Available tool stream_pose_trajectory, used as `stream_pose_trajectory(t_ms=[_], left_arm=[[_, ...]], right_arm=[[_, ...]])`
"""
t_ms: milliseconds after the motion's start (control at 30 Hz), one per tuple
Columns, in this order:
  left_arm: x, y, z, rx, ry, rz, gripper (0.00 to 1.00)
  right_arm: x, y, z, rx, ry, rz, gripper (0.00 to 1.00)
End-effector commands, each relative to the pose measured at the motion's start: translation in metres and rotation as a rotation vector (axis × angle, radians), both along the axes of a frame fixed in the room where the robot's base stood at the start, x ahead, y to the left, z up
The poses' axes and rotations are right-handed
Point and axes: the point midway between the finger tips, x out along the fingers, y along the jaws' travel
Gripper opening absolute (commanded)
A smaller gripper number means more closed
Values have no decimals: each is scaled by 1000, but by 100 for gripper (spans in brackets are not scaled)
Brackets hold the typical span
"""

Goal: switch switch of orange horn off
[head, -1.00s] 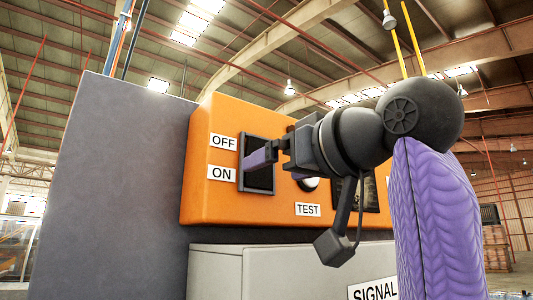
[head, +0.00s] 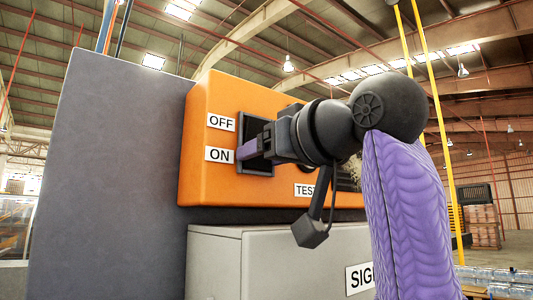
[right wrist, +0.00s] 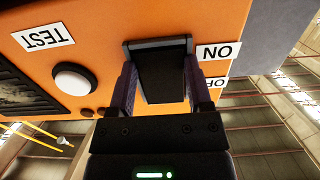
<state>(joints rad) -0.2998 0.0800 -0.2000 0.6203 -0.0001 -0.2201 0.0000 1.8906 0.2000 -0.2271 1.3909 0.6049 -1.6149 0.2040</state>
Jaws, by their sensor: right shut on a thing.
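The orange horn (head: 300,198) is a box with OFF and ON labels beside a dark recessed switch (head: 256,163). OFF is above ON in the head view; the right wrist view shows the panel upside down. There the switch (right wrist: 162,75) lies between the purple fingers of my right gripper (right wrist: 160,90), which is shut on it. In the head view the right gripper (head: 254,152) is at the switch, level with the ON label, and hides part of it. Which way the switch is tipped is hard to tell. My left gripper is not in view.
A white round button (right wrist: 72,80) and a TEST label (right wrist: 43,37) are beside the switch. A grey SIGNAL box (head: 270,262) stands below the horn. A large grey block (head: 110,180) stands to the left.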

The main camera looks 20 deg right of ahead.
Motion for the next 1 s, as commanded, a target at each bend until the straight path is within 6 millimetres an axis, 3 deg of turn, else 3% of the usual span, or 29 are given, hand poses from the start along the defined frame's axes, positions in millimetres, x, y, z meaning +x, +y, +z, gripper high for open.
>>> stream_pose_trajectory(t_ms=[300, 633, 667, 800, 833, 1000], left_arm=[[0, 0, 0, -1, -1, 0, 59], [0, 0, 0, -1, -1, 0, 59], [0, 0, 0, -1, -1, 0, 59], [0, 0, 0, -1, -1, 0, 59], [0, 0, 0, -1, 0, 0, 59], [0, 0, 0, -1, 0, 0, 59]], right_arm=[[-4, -1, 7, -73, 207, 0, 6], [-4, -1, 7, -81, 223, 0, 6], [-4, -1, 7, -81, 223, 0, 67], [-4, -1, 7, -81, 224, 0, 96], [-4, -1, 7, -81, 224, 0, 100], [-4, -1, 7, -82, 226, 0, 100]])
